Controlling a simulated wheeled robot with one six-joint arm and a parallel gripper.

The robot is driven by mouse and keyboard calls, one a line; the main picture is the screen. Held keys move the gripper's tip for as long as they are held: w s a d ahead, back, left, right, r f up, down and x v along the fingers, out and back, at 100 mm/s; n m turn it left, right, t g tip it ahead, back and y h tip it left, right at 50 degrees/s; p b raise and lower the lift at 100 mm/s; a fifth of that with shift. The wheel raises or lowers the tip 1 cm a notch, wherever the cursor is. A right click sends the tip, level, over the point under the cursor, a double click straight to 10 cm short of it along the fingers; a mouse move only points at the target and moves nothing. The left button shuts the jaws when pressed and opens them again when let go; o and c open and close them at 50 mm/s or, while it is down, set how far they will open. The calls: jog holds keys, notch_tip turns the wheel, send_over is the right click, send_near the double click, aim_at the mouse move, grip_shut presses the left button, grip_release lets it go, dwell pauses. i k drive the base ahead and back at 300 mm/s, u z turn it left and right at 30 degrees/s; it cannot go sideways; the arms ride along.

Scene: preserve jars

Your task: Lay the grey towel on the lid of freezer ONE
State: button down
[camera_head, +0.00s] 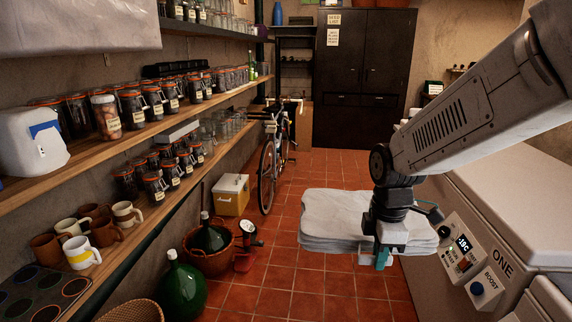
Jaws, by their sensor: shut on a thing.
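The grey towel (335,222) is a folded, pale grey stack of layers. It hangs level over the floor, in the middle of the head view. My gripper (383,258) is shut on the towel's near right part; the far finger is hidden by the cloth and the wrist. Freezer ONE (506,262) is a white chest freezer at the right, with "ONE" on its front, a panel reading about -19C and a blue BOOST knob. Its lid (495,195) is closed and its visible part is bare. The towel is left of the freezer, apart from the lid; my arm hides part of the lid.
Shelves (165,130) with jars and mugs line the left wall. A green demijohn (183,290), a basket (210,260), a yellow box (231,194) and a bicycle (268,165) stand on the left floor. Another white freezer edge shows at bottom right.

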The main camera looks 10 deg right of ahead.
aim_at(528, 187)
jog(key=i, duration=2.85)
jog(key=z, duration=3.15)
jog(key=i, duration=0.5)
jog(key=u, duration=0.05)
